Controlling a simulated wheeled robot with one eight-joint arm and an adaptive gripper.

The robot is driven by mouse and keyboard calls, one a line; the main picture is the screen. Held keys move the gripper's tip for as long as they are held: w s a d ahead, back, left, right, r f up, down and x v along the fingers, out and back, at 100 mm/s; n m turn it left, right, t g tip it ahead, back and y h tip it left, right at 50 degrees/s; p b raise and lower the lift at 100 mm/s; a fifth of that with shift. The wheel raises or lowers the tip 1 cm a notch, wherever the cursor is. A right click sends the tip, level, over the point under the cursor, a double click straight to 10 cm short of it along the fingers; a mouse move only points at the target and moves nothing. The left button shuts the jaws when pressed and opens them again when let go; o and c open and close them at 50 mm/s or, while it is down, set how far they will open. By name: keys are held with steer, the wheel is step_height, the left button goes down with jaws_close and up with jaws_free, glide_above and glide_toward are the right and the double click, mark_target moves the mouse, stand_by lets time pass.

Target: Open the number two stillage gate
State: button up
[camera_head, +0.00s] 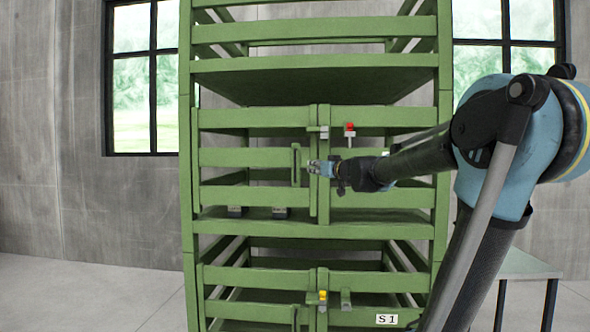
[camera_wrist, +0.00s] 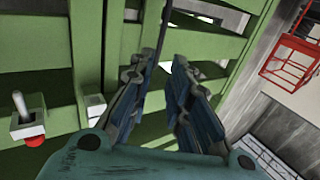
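The green stillage (camera_head: 315,225) stands ahead in the head view. Its middle-level gate has two barred leaves meeting at centre posts. The left leaf (camera_head: 250,157) carries an upright green handle (camera_head: 296,165). A red-topped latch (camera_head: 349,130) is on the right leaf, apart from a grey bracket (camera_head: 323,132) at the posts. In the wrist view the red latch (camera_wrist: 33,138) and pale bracket (camera_wrist: 95,106) are at left. My gripper (camera_head: 311,168) is beside the handle, on its right. In the wrist view my gripper (camera_wrist: 160,66) is open; a thin dark strip shows beyond its fingers. I cannot tell if it touches the handle.
The lower gate has a yellow latch (camera_head: 322,297) and an S1 label (camera_head: 387,319). My arm covers part of the right leaf. A table (camera_head: 525,264) stands at right. The floor at left (camera_head: 90,295) is clear. A red frame (camera_wrist: 295,45) shows in the wrist view.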

glide_above(295, 179)
steer(key=shift+w, duration=0.4)
stand_by(0.5)
jaws_close()
